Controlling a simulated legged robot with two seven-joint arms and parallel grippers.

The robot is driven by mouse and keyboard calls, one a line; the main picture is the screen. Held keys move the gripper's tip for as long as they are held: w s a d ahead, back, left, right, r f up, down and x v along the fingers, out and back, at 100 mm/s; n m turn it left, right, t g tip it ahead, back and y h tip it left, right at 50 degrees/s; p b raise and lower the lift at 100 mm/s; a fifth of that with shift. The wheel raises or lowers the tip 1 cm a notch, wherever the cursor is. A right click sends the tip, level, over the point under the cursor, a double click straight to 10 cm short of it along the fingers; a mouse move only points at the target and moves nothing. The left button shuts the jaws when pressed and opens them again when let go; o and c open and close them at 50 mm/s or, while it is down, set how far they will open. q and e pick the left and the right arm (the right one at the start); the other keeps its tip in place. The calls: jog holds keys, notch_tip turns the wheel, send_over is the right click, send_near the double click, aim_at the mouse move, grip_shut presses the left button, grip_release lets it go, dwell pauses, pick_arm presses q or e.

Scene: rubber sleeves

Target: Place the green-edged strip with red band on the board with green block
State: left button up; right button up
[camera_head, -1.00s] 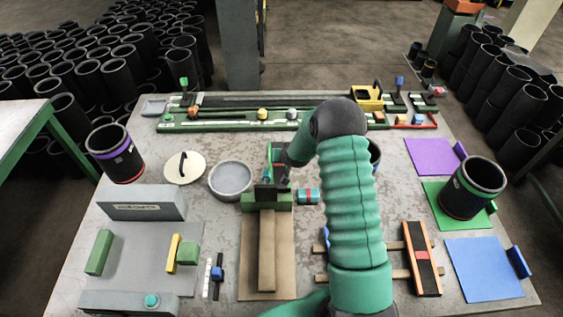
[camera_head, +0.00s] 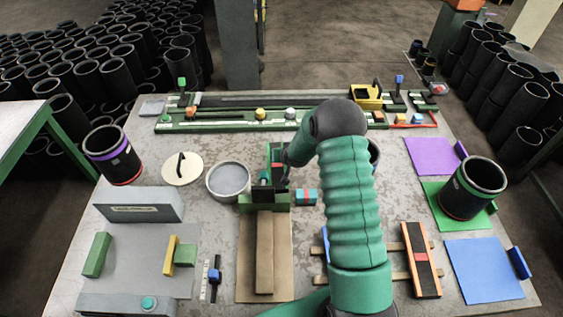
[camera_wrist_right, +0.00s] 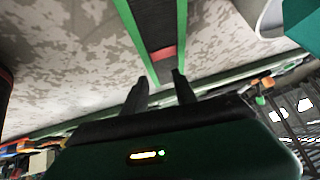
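The strip with green edges, a dark middle and a red band (camera_wrist_right: 163,53) runs up and away from my right gripper (camera_wrist_right: 160,76) in the right wrist view. The two fingers are apart, with the strip's end between or just behind them. I see no clear grip on it. In the head view the strip (camera_head: 279,168) is partly hidden by my green right arm. The brown board (camera_head: 280,260) lies below it, with a green block (camera_head: 280,202) at its far end. A dark piece stands by the block. My left gripper is not in view.
A grey basin (camera_head: 228,181) and a small teal block with a red band (camera_head: 306,197) flank the strip. An orange-edged strip (camera_head: 421,260) lies on the right. A long green rail fixture (camera_head: 230,126) crosses the back.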

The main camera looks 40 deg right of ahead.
jog(key=shift+o, duration=1)
jog(key=shift+d+f, duration=0.1)
